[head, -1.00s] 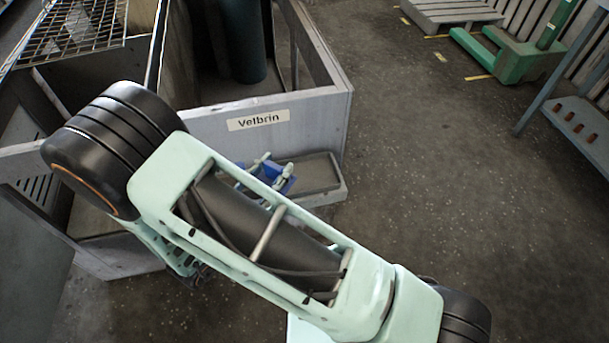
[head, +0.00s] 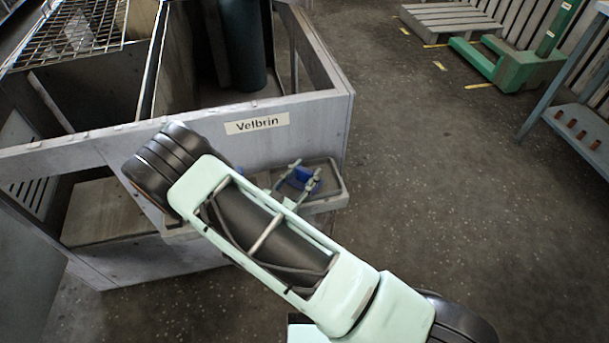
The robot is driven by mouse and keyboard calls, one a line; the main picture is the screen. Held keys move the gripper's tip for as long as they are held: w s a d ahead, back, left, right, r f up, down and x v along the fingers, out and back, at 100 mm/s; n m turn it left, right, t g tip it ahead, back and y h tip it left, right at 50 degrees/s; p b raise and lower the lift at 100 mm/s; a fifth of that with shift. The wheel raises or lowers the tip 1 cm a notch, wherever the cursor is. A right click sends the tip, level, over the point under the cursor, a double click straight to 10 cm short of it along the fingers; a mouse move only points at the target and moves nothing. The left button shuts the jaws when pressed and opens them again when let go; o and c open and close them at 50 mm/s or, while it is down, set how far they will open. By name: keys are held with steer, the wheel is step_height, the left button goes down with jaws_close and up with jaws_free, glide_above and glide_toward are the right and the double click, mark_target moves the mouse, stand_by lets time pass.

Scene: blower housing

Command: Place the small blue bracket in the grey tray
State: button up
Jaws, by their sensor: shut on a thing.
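The small blue bracket (head: 304,178) is between the fingers of my gripper (head: 302,175), which is shut on it. Both appear in front of or over the grey tray (head: 326,203), a shallow tray against the front panel of the enclosure. I cannot tell whether the bracket touches the tray floor or hangs above it. My own arm hides the tray's left part and most of the gripper's body.
The grey enclosure panel labelled "Velbrin" (head: 257,123) stands right behind the tray. A dark cylinder (head: 244,45) is inside the enclosure. Open floor lies to the right, with a blue-grey shelf stand (head: 575,130), a green pallet truck (head: 520,65) and a pallet (head: 450,20) beyond.

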steer(key=shift+f, duration=0.1)
steer(key=shift+s+f+b, duration=0.15)
steer(key=shift+f+b, duration=0.45)
steer(key=shift+f, duration=0.05)
steer(key=o, duration=1.2)
steer(key=shift+f, duration=0.15)
steer(key=shift+r+p, duration=0.55)
steer(key=shift+p, duration=0.1)
steer(key=p+v, duration=0.1)
steer(key=v, duration=1)
steer(key=shift+s+a+r, duration=0.2)
steer(key=shift+s+a, duration=0.05)
steer(key=shift+s, duration=0.05)
